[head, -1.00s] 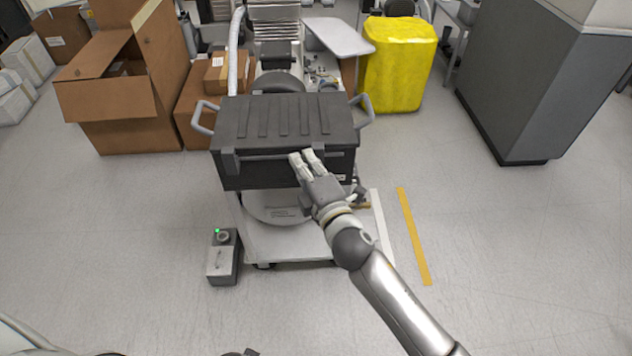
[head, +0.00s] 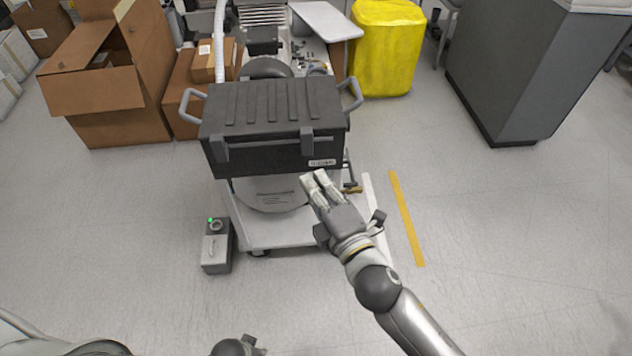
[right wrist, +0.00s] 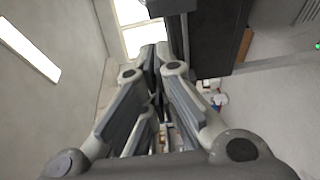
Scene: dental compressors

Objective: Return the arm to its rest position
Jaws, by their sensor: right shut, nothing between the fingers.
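My right gripper (head: 315,177) is shut and empty. It is in front of the dark case (head: 262,155), low and right of its front face, with a visible gap to the case in the picture. In the right wrist view the right gripper's fingers (right wrist: 155,52) are together with nothing held between them. My right arm reaches in from the lower right. The case has its ribbed lid down, two front latches and a handle at each end. A dark part of my own body shows at the bottom edge; my left gripper's fingers are not visible.
The case sits over a white cart (head: 285,232). A small grey box with a green light (head: 217,250) stands left of the cart. Cardboard boxes (head: 105,90), a yellow bin (head: 387,50) and a grey cabinet (head: 510,75) stand farther back. The floor right of the yellow tape (head: 407,218) is clear.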

